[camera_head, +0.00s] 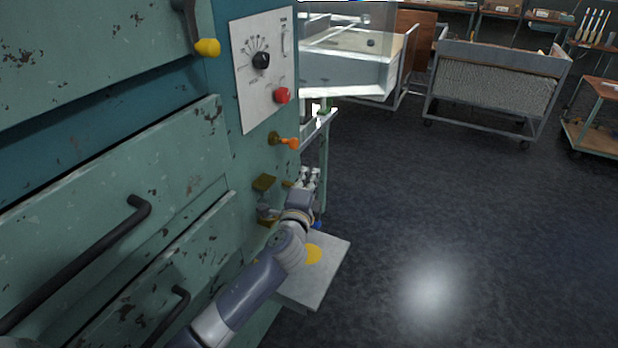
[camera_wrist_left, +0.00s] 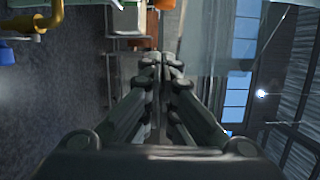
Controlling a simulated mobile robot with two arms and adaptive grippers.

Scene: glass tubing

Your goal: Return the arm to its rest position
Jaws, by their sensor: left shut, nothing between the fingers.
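My left arm comes in from the lower left in the head view. My left gripper (camera_head: 309,174) is at the right edge of the green machine (camera_head: 180,160), in front of its lower fittings. In the left wrist view the fingers of the gripper (camera_wrist_left: 160,72) are together with nothing between them. A brass fitting (camera_head: 264,183) on the machine is just left of the gripper in the head view. I cannot tell whether they touch. My right gripper shows in neither view.
An orange-tipped lever (camera_head: 290,143), a red button (camera_head: 283,96) and a black knob (camera_head: 261,61) are above the gripper. A grey box (camera_head: 328,268) juts out below it. Carts (camera_head: 497,85) stand at the back. The dark floor (camera_head: 450,220) on the right is clear.

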